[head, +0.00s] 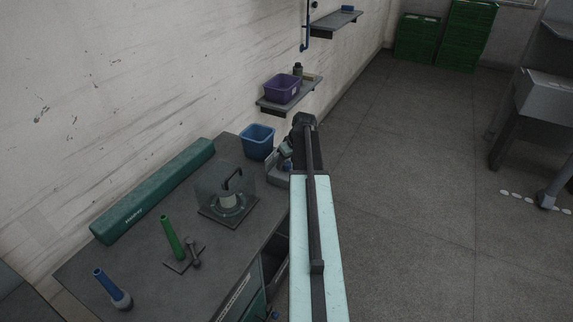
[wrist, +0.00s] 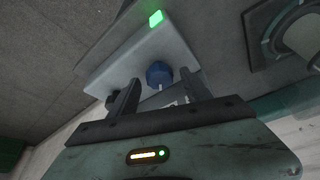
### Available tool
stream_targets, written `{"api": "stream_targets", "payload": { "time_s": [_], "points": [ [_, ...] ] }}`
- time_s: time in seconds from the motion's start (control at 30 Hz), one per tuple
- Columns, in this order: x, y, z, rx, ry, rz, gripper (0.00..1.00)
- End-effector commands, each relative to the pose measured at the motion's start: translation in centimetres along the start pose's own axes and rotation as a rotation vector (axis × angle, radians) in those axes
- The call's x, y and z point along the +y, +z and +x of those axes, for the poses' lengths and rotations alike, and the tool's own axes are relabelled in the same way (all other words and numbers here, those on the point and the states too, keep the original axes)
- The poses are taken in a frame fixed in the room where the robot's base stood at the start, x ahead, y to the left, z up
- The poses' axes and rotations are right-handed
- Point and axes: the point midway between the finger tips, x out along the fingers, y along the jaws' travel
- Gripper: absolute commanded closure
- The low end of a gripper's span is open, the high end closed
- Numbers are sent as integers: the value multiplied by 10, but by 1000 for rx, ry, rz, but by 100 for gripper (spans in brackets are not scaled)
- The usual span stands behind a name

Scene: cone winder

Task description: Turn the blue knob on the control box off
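The control box is a light grey box with a lit green lamp (wrist: 156,18) on its face; in the wrist view its face (wrist: 130,62) fills the upper middle. The blue knob (wrist: 158,72) with a pale pointer mark sits on that face. My gripper (wrist: 158,84) is open, one finger on each side of the knob in the picture; I cannot tell whether either touches it. In the head view the control box (head: 277,170) stands at the bench's right edge, partly hidden by my arm, and the blue knob (head: 287,164) shows small beside my gripper (head: 286,152).
The bench (head: 150,255) carries a blue bin (head: 258,142), a covered device (head: 228,205), a long green case (head: 155,190), a green cone (head: 171,238) and a blue cone (head: 111,288). A wall shelf (head: 289,98) holds a purple bin (head: 282,88).

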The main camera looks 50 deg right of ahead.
Motion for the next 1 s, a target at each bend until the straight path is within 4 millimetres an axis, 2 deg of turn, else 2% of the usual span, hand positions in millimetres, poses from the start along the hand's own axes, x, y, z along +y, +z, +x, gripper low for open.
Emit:
{"api": "stream_targets", "payload": {
  "time_s": [0.03, 0.1, 0.2, 0.57, 1.0],
  "points": [
    [0, 0, 0, 0, 0, 0, 57],
    [0, 0, 0, 0, 0, 0, 76],
    [0, 0, 0, 0, 0, -1, 100],
    [-1, -2, 0, 2, -23, -54, 100],
    [2, -4, 1, 1, -156, -375, 100]
  ]
}}
